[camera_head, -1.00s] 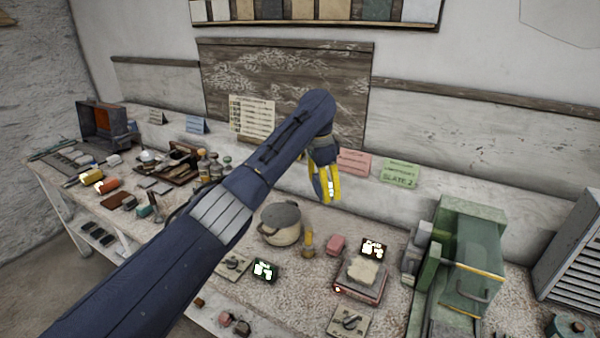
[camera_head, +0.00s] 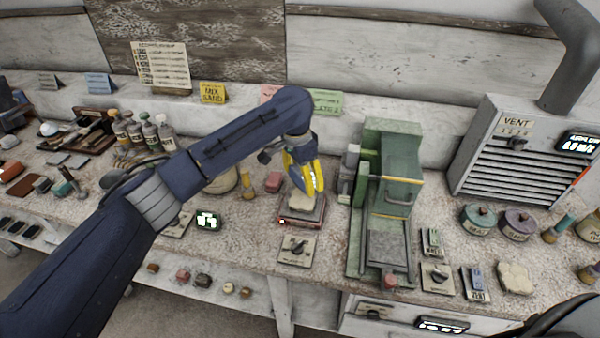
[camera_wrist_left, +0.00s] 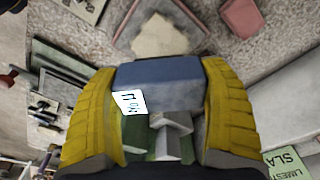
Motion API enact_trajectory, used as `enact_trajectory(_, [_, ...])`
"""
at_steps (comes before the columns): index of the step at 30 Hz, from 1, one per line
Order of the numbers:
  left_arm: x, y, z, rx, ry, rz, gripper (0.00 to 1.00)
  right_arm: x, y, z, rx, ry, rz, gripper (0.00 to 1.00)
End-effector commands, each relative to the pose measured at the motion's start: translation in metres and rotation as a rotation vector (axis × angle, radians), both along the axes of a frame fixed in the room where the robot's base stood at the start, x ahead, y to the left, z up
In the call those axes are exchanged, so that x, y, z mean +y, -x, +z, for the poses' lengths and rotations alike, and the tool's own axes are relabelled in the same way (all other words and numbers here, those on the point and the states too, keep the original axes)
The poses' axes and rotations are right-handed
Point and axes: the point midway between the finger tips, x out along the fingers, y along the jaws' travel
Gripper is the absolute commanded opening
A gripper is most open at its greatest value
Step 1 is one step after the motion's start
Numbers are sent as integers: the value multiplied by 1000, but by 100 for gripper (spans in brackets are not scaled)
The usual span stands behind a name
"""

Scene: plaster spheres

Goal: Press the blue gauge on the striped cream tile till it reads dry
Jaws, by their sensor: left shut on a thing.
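My left gripper (camera_head: 308,178) has yellow fingers and hangs above the heating-plate-like device (camera_head: 302,216) on the bench. In the left wrist view the gripper (camera_wrist_left: 160,100) is shut on the blue gauge (camera_wrist_left: 158,82), a blue block with a small white display whose marks I cannot read. A rough cream slab (camera_head: 303,202) lies on the device under the fingers. My right gripper is not in view.
A green press-like machine (camera_head: 392,180) stands close to the right of the gripper. A pink block (camera_head: 273,182) and a small bottle (camera_head: 248,184) are to the left. Another cream slab (camera_head: 515,278) lies at the right. A vent box (camera_head: 525,150) stands at the back right.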

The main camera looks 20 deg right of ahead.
Motion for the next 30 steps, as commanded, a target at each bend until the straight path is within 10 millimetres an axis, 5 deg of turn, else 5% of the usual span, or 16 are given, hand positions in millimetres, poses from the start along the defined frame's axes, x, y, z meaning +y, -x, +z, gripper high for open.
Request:
enact_trajectory(15, [0,0,-41,0,0,0,46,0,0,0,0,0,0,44])
enact_trajectory(30, [0,-1,-51,-1,1,-1,46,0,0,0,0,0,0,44])
